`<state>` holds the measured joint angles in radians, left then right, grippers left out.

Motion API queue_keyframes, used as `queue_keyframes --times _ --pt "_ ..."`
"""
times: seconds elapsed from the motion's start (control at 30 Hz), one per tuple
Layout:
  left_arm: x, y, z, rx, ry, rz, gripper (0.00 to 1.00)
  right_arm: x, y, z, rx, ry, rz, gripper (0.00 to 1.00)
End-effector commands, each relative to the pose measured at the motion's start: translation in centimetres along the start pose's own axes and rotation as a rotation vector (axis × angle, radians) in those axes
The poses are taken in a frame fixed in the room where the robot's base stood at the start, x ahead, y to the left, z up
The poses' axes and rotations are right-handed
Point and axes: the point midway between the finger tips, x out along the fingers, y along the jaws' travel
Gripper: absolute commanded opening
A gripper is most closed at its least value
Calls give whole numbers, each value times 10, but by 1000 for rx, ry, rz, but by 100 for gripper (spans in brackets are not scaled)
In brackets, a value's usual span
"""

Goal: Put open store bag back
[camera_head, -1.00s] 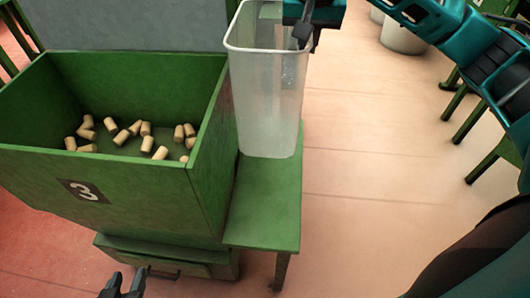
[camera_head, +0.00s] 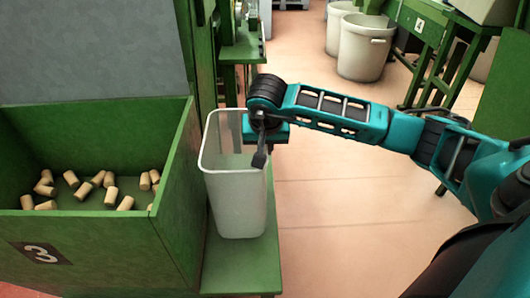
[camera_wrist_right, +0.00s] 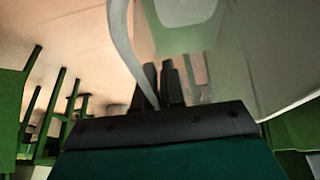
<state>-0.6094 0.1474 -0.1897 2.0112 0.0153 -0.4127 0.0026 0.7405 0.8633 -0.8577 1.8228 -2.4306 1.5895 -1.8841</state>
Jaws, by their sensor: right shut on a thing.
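The open store bag appears as a tall, translucent whitish container (camera_head: 238,200) with an open top. It seems to stand upright on a narrow green ledge (camera_head: 240,266) beside the cork box. My right gripper (camera_head: 259,158) is at the container's right rim, coming from the right. In the right wrist view, its fingers (camera_wrist_right: 160,86) are shut on the pale curved rim (camera_wrist_right: 124,45). The fingertips are partly hidden by the wrist and rim. My left gripper is not in view now.
A green box (camera_head: 95,245) marked 3, holding several corks (camera_head: 85,190), stands directly left of the container. White bins (camera_head: 363,50) and green benches stand farther back. Open floor (camera_head: 340,215) lies to the right of the ledge.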

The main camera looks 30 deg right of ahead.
Motion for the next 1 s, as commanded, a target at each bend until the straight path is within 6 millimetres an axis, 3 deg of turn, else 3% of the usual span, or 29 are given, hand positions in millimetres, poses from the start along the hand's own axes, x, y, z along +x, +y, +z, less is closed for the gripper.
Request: queue_keyframes --times 0.1,0.47,0.5,0.77,1.0 --pt "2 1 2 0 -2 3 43 17 0 8 -1 -2 1 0" --pt "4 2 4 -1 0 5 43 22 0 9 0 0 1 0" --pt "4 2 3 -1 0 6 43 22 0 9 -1 0 1 10" --pt "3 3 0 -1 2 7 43 21 0 9 0 0 1 35" --pt "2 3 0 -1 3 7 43 20 0 8 0 0 0 35"
